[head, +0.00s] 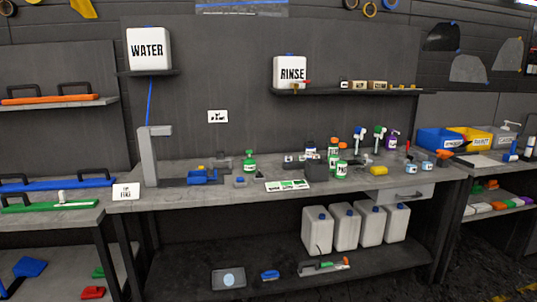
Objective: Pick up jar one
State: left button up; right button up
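Several small jars stand at the right end of the long grey workbench (225,197). One jar (427,165) has a pale blue label. Another jar (442,158) beside it has an orange top. A third small jar (412,172) sits a little nearer the front. The labels are too small to read, so I cannot tell which is jar one. Neither of my grippers is in view.
A green-white bottle (341,170), spray bottles (379,138) and a yellow sponge (378,170) stand left of the jars. A blue bin (437,138) is behind them. White canisters (344,224) sit on the lower shelf. The bench's front left stretch is mostly clear.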

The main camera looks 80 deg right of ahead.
aim_at(411, 166)
jog(key=z, duration=3.8)
